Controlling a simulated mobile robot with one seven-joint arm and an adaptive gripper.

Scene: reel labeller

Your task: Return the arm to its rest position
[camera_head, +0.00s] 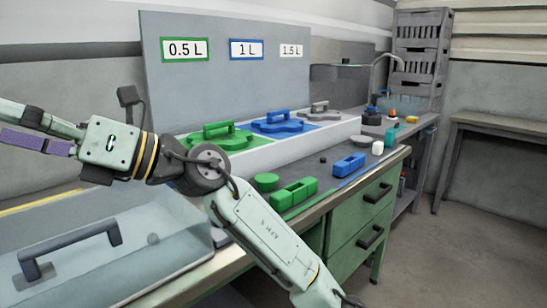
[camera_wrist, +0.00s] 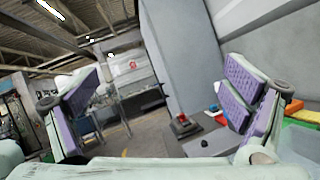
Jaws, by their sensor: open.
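My arm (camera_head: 262,228) rises from the bottom of the head view, bends at a dark elbow joint and runs left over the bench. My gripper (camera_head: 35,130) is at the left edge of the head view, partly cut off, with a purple pad showing. In the wrist view my gripper (camera_wrist: 165,95) is open, its two purple-padded fingers wide apart with nothing between them. It is raised above a clear cover (camera_head: 120,250) with a dark handle (camera_head: 70,250), apart from it.
A grey panel with 0.5 L, 1 L and 1.5 L signs (camera_head: 246,49) stands behind green (camera_head: 222,138), blue (camera_head: 277,123) and grey (camera_head: 319,109) handled pieces. Green (camera_head: 294,193) and blue (camera_head: 348,164) blocks lie near the bench's front edge. The floor (camera_head: 430,250) at right is clear.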

